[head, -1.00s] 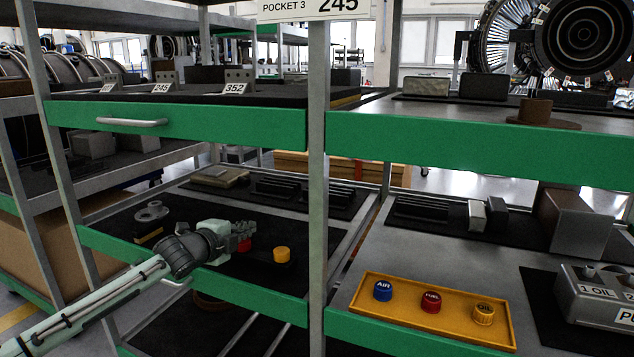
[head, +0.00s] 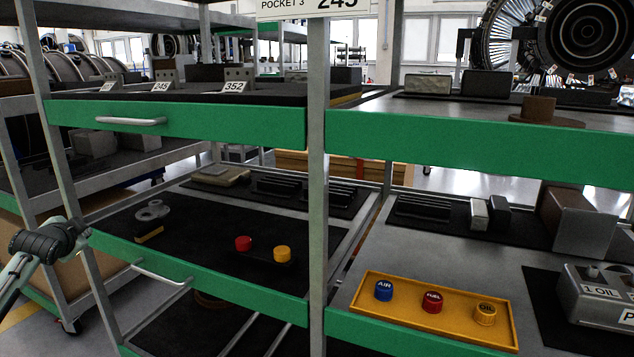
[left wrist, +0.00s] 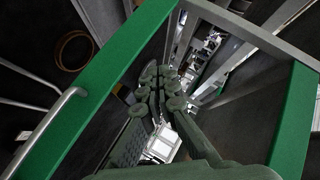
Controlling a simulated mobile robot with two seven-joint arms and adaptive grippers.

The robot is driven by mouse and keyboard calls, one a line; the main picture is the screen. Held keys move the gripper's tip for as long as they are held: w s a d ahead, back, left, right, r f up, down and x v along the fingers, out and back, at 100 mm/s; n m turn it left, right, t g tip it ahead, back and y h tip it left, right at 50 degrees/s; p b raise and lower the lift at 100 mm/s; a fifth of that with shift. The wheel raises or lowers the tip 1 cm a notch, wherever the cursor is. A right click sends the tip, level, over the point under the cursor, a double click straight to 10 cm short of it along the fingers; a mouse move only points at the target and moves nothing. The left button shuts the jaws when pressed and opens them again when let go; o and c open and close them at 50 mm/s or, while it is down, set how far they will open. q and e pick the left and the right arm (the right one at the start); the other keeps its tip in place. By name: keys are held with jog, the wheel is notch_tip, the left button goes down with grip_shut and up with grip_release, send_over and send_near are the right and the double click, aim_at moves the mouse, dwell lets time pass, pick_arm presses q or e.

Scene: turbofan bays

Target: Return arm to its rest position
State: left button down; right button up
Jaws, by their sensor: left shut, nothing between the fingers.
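My left arm comes in at the left edge of the head view. Its gripper (head: 77,236) is outside the shelf, in front of the rack's left posts, and partly blends with them. In the left wrist view the gripper (left wrist: 160,88) has its fingers together, with nothing held between them. My right gripper is not in view.
A red cap (head: 243,243) and a yellow cap (head: 282,254) stand on the lower left shelf. A yellow tray (head: 365,317) with several caps is at the lower right. Green shelf edges (head: 215,285), a drawer handle (head: 162,274) and a grey post (head: 317,200) are nearby.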

pick_arm(q)
jog(key=s+a+f+n+g+y, duration=0.3)
jog(key=s+a+f+n+g, duration=0.2)
jog(key=s+a+n, duration=0.15)
jog(key=s+d+f+m+g+h, duration=0.1)
jog(key=s+d+f, duration=0.3)
jog(key=d+f, duration=0.3)
jog(key=s+d+f+h, duration=0.2)
jog(key=s+d+f, duration=0.35)
jog(key=f, duration=0.25)
jog(key=s+d+f+m+g+h, duration=0.1)
jog(key=s+d+f, duration=0.3)
jog(key=d+f, duration=0.35)
jog(key=s+d+f+g+h, duration=0.1)
jog(key=s+d+f, duration=0.4)
jog(key=s+d, duration=0.3)
jog(key=s+d+f+g+h, duration=0.1)
jog(key=s+d+f, duration=0.5)
jog(key=s, duration=0.9)
jog(key=shift+s+d+f+g+h, duration=0.25)
jog(key=shift+d+h, duration=0.25)
jog(key=shift+d, duration=0.4)
jog(key=shift+r, duration=0.1)
